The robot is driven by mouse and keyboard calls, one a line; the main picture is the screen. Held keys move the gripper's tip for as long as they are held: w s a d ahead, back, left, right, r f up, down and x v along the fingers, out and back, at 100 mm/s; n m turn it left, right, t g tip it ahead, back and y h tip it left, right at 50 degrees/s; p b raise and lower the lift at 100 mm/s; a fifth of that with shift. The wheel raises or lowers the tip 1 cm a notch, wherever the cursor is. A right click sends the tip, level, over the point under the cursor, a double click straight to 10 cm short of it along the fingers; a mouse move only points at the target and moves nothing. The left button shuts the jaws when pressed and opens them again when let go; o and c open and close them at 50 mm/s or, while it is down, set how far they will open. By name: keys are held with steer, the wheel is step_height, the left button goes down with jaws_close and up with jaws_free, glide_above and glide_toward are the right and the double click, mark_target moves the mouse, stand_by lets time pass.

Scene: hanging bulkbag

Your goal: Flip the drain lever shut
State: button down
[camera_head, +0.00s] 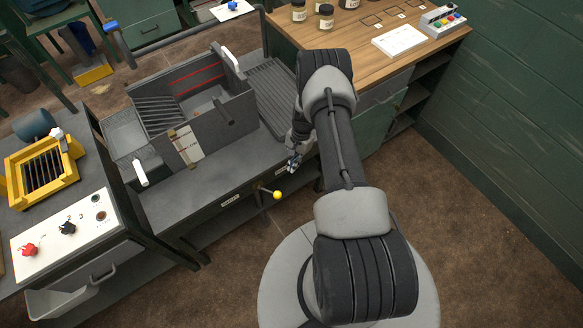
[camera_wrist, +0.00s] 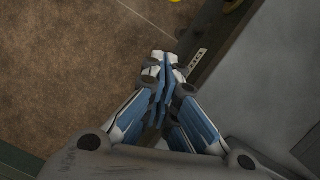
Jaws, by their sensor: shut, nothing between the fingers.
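The lever with a yellow ball knob (camera_head: 277,195) sticks out from the front edge of the grey sink bench (camera_head: 222,190), between two small white labels that are too small to read surely. My gripper (camera_head: 293,163) is just above and right of the knob in the head view, apart from it, near the bench's front edge. In the wrist view my gripper (camera_wrist: 162,58) has its blue and white fingers together, with nothing between them. A yellow bit (camera_wrist: 175,1), probably the knob, shows at the top edge there, mostly cut off.
A grey basin (camera_head: 210,120) with a white-handled basket (camera_head: 128,150) stands on the bench. A white control panel (camera_head: 70,235) with red and black knobs is at lower left. A wooden table (camera_head: 385,25) with jars is at the back. The brown floor (camera_head: 480,200) at right is clear.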

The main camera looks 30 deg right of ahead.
mark_target(270, 192)
steer(key=s+a+f+b, duration=0.1)
steer(key=s+a+f, duration=0.1)
steer(key=a+f, duration=0.3)
steer(key=shift+b+x, duration=0.3)
steer(key=shift+x, duration=0.5)
steer(key=shift+s, duration=0.15)
steer(key=shift+s+a+m, duration=0.15)
steer(key=shift+s+m, duration=0.1)
steer(key=shift+m, duration=0.15)
